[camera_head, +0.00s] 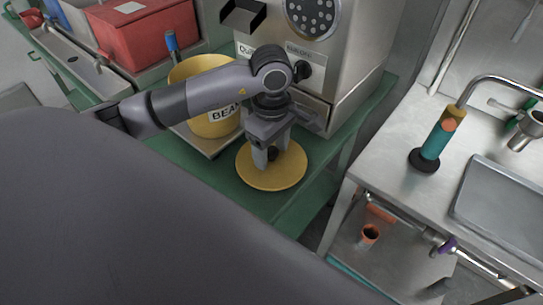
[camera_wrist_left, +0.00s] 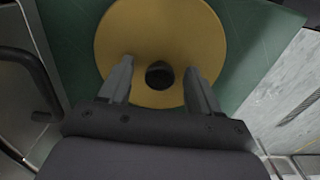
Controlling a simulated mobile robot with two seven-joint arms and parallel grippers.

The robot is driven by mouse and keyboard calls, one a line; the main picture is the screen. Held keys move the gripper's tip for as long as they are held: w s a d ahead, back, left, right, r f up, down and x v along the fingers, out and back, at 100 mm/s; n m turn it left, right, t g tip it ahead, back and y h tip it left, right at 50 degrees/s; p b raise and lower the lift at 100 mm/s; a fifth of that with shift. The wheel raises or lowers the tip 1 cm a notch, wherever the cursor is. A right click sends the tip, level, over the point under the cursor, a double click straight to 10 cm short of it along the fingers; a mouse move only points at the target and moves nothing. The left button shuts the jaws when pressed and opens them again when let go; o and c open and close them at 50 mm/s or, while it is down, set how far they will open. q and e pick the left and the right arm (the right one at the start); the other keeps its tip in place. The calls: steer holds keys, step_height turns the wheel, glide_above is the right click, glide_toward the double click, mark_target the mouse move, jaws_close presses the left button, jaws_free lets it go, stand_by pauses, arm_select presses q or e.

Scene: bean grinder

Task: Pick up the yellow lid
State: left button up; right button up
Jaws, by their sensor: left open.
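The yellow lid (camera_head: 258,178) is a flat round disc with a dark knob at its centre, lying on the green bench. In the left wrist view the lid (camera_wrist_left: 150,35) fills the upper middle, and its dark knob (camera_wrist_left: 159,75) shows between my fingers. My left gripper (camera_head: 272,160) points down over the lid's middle. It is open, with one finger on each side of the knob (camera_wrist_left: 159,82). I cannot tell whether the fingers touch the lid. My right gripper is not in view.
A yellow bean bucket (camera_head: 203,122) stands behind my left arm. The steel grinder (camera_head: 345,55) stands just behind the lid. A red box (camera_head: 145,35) is at the back left. A steel counter with a teal and orange cylinder (camera_head: 436,140) is to the right, across a gap.

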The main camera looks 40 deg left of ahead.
arm_select(q)
steer(key=c, duration=1.1)
steer(key=shift+c, duration=0.2)
steer(key=shift+r, duration=0.1)
